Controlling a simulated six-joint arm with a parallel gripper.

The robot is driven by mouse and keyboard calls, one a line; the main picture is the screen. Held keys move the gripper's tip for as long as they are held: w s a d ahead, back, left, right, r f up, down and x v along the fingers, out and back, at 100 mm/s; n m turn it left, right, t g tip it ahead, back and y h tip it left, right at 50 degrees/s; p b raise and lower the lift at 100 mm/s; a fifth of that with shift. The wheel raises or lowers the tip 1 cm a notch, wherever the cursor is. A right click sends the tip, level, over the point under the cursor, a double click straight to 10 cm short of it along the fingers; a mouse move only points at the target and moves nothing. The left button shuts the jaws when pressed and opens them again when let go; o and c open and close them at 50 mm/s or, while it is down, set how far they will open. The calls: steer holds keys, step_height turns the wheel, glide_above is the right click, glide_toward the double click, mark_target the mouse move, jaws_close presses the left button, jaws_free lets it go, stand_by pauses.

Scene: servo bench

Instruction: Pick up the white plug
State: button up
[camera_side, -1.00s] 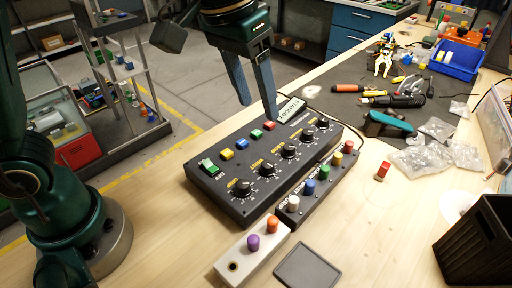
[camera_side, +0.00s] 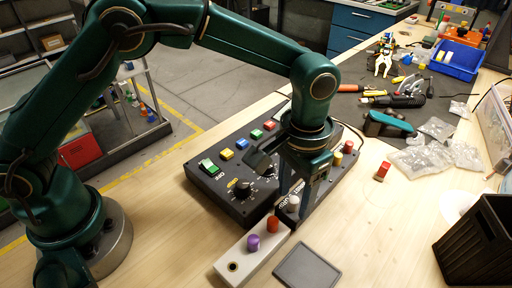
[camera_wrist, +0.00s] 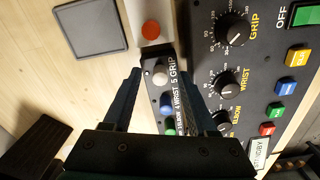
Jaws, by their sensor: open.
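The white plug (camera_side: 293,204) stands upright in the near end of the dark socket strip in the side view. It also shows in the wrist view (camera_wrist: 160,76), between and just beyond the fingertips. My gripper (camera_wrist: 163,78) is open and points down over this end of the strip. In the side view my gripper (camera_side: 290,196) has its fingers around the plug's place, but I cannot tell whether they touch it. The blue plug (camera_wrist: 166,101) is beside the white one, between the fingers in the wrist view. The green plug is partly hidden.
A pale block with an orange plug (camera_side: 272,224) and a purple plug (camera_side: 253,242) adjoins the strip. The black control box (camera_side: 222,186) with knobs stands close to its left. A dark tray (camera_side: 308,266) lies in front. A black bin (camera_side: 475,240) stands at right.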

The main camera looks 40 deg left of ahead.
steer(key=shift+f, duration=0.2)
jaws_close()
steer(key=shift+r, duration=0.1)
